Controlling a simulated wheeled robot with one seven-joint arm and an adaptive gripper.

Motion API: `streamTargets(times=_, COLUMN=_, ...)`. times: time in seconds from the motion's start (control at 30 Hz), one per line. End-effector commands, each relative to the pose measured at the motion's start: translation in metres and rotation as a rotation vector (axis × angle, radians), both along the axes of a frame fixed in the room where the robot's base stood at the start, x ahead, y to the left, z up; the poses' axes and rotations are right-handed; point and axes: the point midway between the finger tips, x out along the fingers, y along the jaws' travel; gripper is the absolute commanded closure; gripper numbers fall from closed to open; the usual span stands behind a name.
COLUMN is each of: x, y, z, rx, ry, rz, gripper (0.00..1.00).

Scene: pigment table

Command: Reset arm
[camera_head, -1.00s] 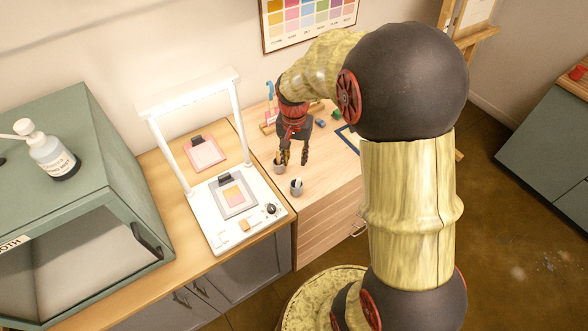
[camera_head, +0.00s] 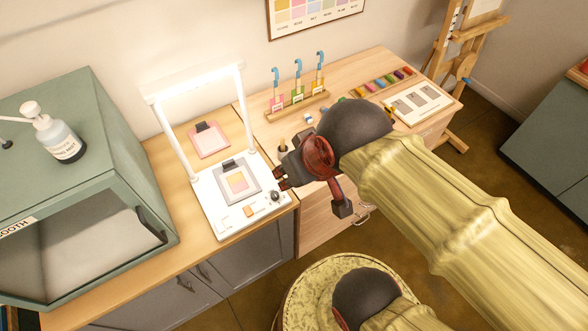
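My gripper (camera_head: 281,184) hangs between the white lamp stand and the drawer table, dark and red, pointing left. It is seen foreshortened, so I cannot tell how far its fingers are apart. No held thing shows at it. A small dark-topped cup (camera_head: 283,148) stands on the wooden table just behind the gripper. My gripper and wrist cover part of the table top there.
The white lamp stand (camera_head: 212,213) holds a grey-framed swatch card (camera_head: 237,181). A pink clipboard (camera_head: 209,141) lies behind it. The green booth (camera_head: 75,185) stands left.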

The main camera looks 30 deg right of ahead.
Motion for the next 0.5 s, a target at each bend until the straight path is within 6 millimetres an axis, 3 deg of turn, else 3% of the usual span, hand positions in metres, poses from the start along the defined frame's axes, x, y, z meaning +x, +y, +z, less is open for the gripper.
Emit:
streamTargets(times=0.27, x=0.001, y=0.000, z=-0.004, rx=0.001, ry=0.000, rz=-0.002, gripper=0.70)
streamTargets(times=0.5, x=0.001, y=0.000, z=-0.044, rx=0.001, ry=0.001, rz=-0.003, gripper=0.70)
